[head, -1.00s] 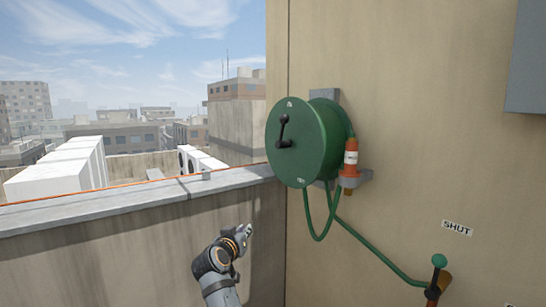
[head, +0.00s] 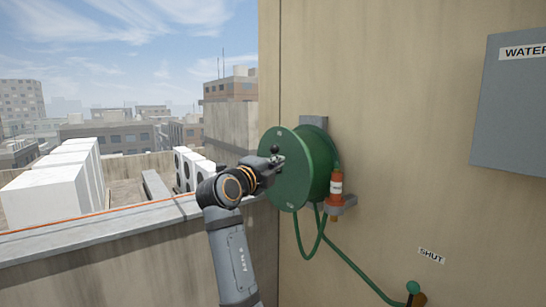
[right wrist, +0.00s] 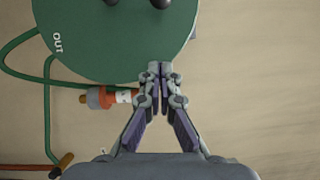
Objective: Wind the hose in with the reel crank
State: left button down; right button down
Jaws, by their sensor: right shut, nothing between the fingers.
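The green hose reel (head: 298,185) is mounted on the beige wall. Its black crank is mostly hidden behind my right gripper (head: 277,160) in the head view, with only a dark knob (head: 275,149) showing above the fingers. In the right wrist view, two dark round crank parts (right wrist: 160,3) show at the top edge of the reel's face (right wrist: 115,45). My right gripper (right wrist: 160,72) is shut and empty, in front of the reel's face; the fingertips appear apart from the crank. The green hose (head: 350,262) hangs in a loop below the reel. My left gripper is not in view.
An orange nozzle (head: 336,190) sits in a grey wall bracket right of the reel. A green-knobbed valve handle (head: 413,288) is at the lower right, below a SHUT label (head: 431,255). A grey WATER box (head: 510,105) hangs at upper right. A parapet (head: 110,235) runs along the left.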

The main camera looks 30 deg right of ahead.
jog(key=w+d+p, duration=0.1)
jog(key=w, duration=0.1)
jog(key=w+d+p, duration=0.2)
jog(key=w+d+r+p, duration=0.1)
jog(key=w+d+p, duration=0.1)
jog(key=shift+w+d, duration=0.15)
jog(key=shift+d, duration=0.1)
jog(key=shift+w+a+f, duration=0.2)
jog(key=shift+w+a, duration=0.05)
jog(key=shift+w, duration=0.25)
jog(key=shift+d, duration=0.1)
